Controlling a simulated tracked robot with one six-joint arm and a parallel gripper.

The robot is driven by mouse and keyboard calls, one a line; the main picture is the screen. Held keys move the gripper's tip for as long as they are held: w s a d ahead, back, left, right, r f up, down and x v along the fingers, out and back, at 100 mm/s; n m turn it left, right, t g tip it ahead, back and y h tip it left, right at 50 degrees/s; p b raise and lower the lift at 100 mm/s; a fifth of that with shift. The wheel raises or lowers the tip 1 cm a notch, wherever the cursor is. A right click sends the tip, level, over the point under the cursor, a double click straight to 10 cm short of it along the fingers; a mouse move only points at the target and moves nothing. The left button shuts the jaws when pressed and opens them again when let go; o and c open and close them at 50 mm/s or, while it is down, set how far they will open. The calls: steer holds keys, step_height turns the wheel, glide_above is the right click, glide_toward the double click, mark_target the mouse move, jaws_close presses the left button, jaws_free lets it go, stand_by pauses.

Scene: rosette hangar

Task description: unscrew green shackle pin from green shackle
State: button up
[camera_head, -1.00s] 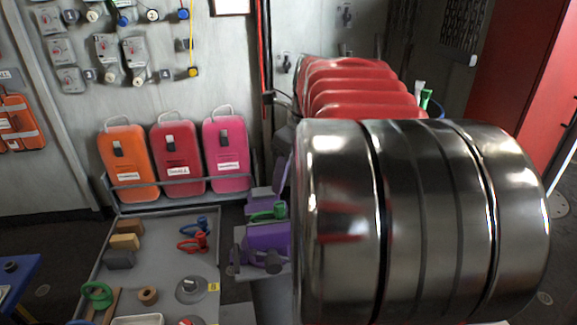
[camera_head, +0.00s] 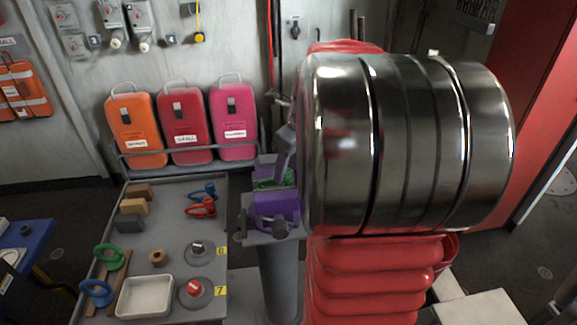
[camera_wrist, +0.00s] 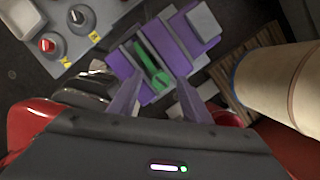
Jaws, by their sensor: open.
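The green shackle (camera_wrist: 152,64) sits between the purple jaws of a vise (camera_wrist: 178,39) in the wrist view. I cannot tell its pin apart from its body. In the head view, part of the green shackle (camera_head: 275,182) shows behind the purple vise (camera_head: 278,206), partly hidden by my arm. My gripper (camera_wrist: 160,76) is open in the wrist view, its two fingers spread on either side of the green shackle's near end. Nothing is held between them. Whether the fingertips touch the vise or shackle is unclear.
Left of the vise, a grey bench (camera_head: 180,235) holds a red shackle (camera_head: 201,208), a blue shackle (camera_head: 204,190), a white tray (camera_head: 145,296) and two knobs. Orange, red and pink cases (camera_head: 234,125) stand behind. My large arm links fill the right side.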

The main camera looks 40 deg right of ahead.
steer(key=shift+c, duration=0.4)
jaws_close()
steer(key=n+y, duration=0.1)
steer(key=n, duration=0.3)
steer(key=shift+d+n+g, duration=0.1)
steer(key=shift+n+g, duration=0.3)
steer(key=n+y, duration=0.1)
steer(key=n, duration=0.3)
steer(key=shift+n+g, duration=0.4)
steer(key=n+g, duration=0.1)
steer(key=n, duration=0.6)
steer(key=shift+w+d+g+y, duration=0.1)
steer(key=shift+w+g+y, duration=0.05)
steer(key=shift+g+y, duration=0.2)
steer(key=shift+r+n+g, duration=0.1)
steer(key=shift+n+g, duration=0.35)
steer(key=shift+n, duration=0.95)
